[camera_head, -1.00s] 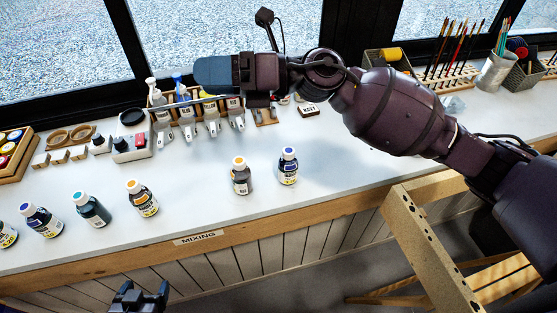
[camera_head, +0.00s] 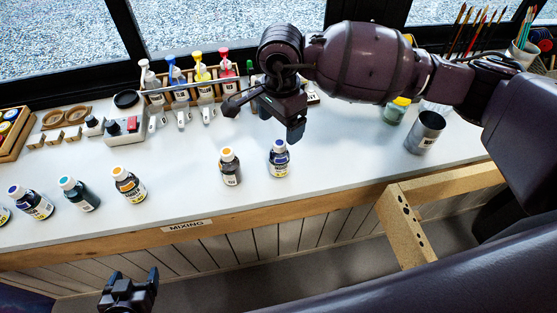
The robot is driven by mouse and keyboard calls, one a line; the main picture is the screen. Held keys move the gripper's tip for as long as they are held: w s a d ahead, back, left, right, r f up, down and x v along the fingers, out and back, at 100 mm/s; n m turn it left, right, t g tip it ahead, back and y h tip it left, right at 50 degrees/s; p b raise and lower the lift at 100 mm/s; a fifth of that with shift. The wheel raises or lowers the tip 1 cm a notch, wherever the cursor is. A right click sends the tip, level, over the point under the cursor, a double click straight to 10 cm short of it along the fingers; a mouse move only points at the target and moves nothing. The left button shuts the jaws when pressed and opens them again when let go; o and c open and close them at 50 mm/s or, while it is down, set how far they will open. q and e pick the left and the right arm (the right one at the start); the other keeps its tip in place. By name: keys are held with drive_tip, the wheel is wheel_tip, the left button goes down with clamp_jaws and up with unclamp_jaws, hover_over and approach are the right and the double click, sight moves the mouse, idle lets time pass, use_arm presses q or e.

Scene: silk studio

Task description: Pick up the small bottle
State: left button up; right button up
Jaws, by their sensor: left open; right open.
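Several small bottles stand on the white table (camera_head: 200,205); I cannot tell which one the task means. A bottle with a blue cap (camera_head: 278,158) and one with an orange cap (camera_head: 229,166) stand near the middle. To the left are another orange-capped bottle (camera_head: 128,185), a teal-capped bottle (camera_head: 78,194) and a blue-capped bottle (camera_head: 31,203). My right gripper (camera_head: 295,132) is above and behind the middle blue-capped bottle, pointing down, open and empty, apart from it. My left gripper (camera_head: 130,278) is open and empty, low in front of the table edge.
Pump bottles (camera_head: 203,75) stand in a rack at the back. A metal cup (camera_head: 425,132) stands at right. A wooden frame (camera_head: 403,228) stands before the table at right.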

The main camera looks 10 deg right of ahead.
sight(280, 152)
wheel_tip(280, 152, down, 10)
drive_tip(key=shift+p, duration=0.3)
idle(0.3)
drive_tip(key=c, duration=1.1)
drive_tip(key=shift+r, duration=0.1)
wheel_tip(280, 152, up, 20)
drive_tip(key=shift+f+b, duration=0.15)
drive_tip(key=shift+b, duration=0.15)
